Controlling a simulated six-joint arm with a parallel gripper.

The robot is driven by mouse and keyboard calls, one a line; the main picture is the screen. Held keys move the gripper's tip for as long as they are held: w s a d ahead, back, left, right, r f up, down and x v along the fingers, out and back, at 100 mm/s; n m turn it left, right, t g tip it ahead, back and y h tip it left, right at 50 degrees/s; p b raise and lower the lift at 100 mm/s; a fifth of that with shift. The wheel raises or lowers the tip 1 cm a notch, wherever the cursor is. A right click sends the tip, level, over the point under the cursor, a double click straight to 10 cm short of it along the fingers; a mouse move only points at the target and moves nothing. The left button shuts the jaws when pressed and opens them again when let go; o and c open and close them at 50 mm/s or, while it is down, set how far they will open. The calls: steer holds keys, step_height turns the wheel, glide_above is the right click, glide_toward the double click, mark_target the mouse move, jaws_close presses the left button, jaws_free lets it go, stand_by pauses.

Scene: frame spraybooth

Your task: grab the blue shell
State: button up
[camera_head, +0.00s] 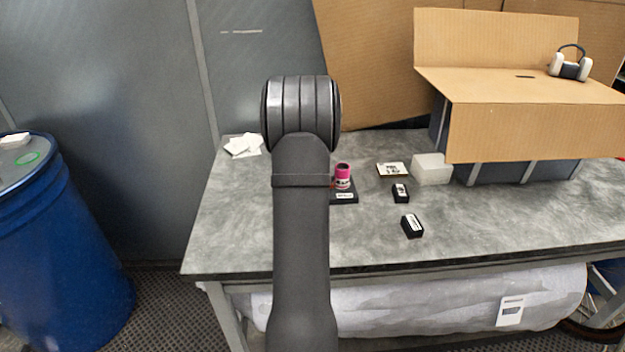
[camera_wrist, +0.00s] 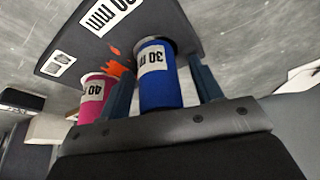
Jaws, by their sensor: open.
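The blue shell (camera_wrist: 160,90) is a cylinder with a white label reading 30, seen in the wrist view with its far end at a dark plate (camera_wrist: 82,40). My gripper (camera_wrist: 162,70) is open, with one dark finger on each side of the shell. A narrow gap shows at the right finger; contact at the left finger cannot be told. In the head view my arm hides the blue shell and the gripper. A pink cylinder (camera_head: 343,172) labelled 40 stands close by; it also shows left of the left finger in the wrist view (camera_wrist: 95,97).
The grey table (camera_head: 250,235) holds small black boxes (camera_head: 412,226) (camera_head: 400,193), a labelled card (camera_head: 391,170) and a white block (camera_head: 432,168) to the right. A large open cardboard-flapped box (camera_head: 520,85) fills the back right. The table's front is clear.

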steer(key=c, duration=1)
steer(key=shift+c, duration=0.5)
steer(key=shift+r, duration=0.15)
